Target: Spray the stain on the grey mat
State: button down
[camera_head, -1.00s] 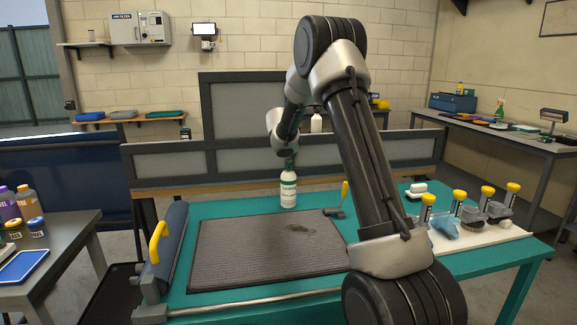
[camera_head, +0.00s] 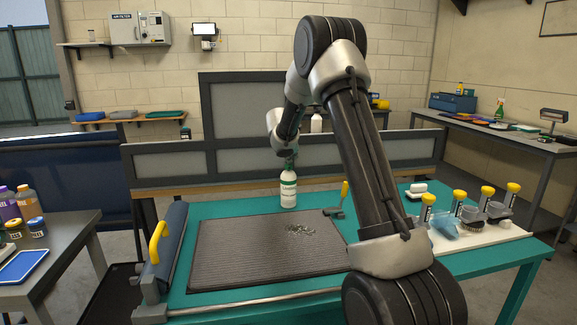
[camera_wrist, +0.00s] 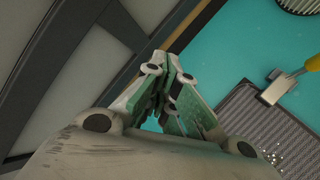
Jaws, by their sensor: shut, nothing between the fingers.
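A white spray bottle (camera_head: 288,191) with a green-banded label stands upright on the teal table (camera_head: 225,209), just behind the mat's back edge. My gripper (camera_head: 290,163) is at the bottle's top with its fingers shut, and they hide the spray head. In the wrist view my shut fingers (camera_wrist: 168,85) also show. The grey mat (camera_head: 245,262) lies flat on the table. It also shows in the wrist view (camera_wrist: 262,108). The stain (camera_head: 300,229) is on the mat's back right part, speckled with pale droplets. The speckles also show in the wrist view (camera_wrist: 272,157).
A yellow-handled tool (camera_head: 338,200) lies at the mat's back right corner. Several yellow-capped brushes stand on a white tray (camera_head: 490,238) at the right. A blue roller with a yellow handle (camera_head: 157,243) borders the mat's left side. A grey partition (camera_head: 165,163) stands behind the table.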

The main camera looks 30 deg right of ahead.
aim_at(286, 165)
jog(key=shift+r, duration=3)
jog(key=s+d+r+m+y, duration=0.1)
jog(key=d+r+m+y, duration=0.15)
jog(key=m, duration=0.25)
jog(key=w+a+m+t+y, duration=0.2)
jog(key=a+m+y, duration=0.15)
jog(key=m, duration=0.25)
jog(key=shift+h, duration=0.4)
jog(key=shift+s+a+f, duration=0.1)
jog(key=shift+a+f, duration=0.1)
jog(key=shift+f, duration=1.95)
jog(key=shift+a+f, duration=0.2)
jog(key=shift+f, duration=1.9)
